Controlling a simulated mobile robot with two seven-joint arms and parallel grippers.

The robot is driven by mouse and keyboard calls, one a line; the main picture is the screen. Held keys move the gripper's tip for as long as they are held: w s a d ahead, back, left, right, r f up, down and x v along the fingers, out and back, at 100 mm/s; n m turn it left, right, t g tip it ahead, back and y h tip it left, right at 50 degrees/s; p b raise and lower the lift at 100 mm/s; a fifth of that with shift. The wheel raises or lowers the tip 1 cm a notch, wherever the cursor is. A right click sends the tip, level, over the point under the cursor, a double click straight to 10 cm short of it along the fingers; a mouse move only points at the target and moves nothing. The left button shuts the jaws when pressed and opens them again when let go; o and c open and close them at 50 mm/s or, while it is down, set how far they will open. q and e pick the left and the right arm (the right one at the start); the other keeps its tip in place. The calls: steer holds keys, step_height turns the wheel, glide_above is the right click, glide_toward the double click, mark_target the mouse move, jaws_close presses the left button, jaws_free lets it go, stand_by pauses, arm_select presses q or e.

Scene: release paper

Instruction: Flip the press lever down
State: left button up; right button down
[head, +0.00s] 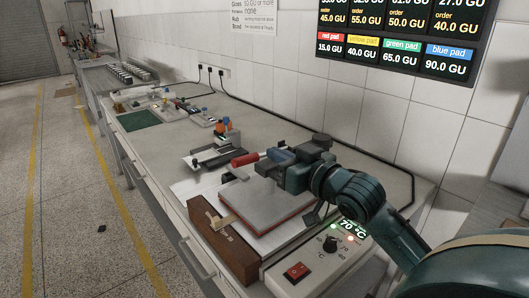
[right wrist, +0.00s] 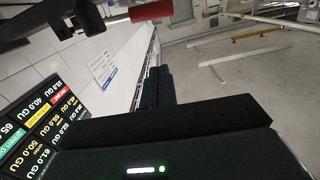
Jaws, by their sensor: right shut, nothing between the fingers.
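The press lever shows as a red handle (head: 245,159) just left of my right gripper (head: 264,168) in the head view. In the right wrist view the red handle (right wrist: 152,11) is at the top, with a dark bar at its left. The handle lies beside the fingers, not between them. Whether they touch it, and the lever's exact tilt, I cannot tell. My right gripper (right wrist: 157,82) is shut and empty, above the press's far side. The flat grey press plate (head: 262,203) with a reddish edge lies below it. My left gripper is not in view.
A control box (head: 318,262) with a red switch and a 70 °C display stands at the front right. A brown wooden block (head: 222,240) stands at the plate's left. A tiled wall runs behind.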

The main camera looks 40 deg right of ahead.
steer(key=shift+s+r, duration=0.15)
steer(key=shift+s, duration=0.95)
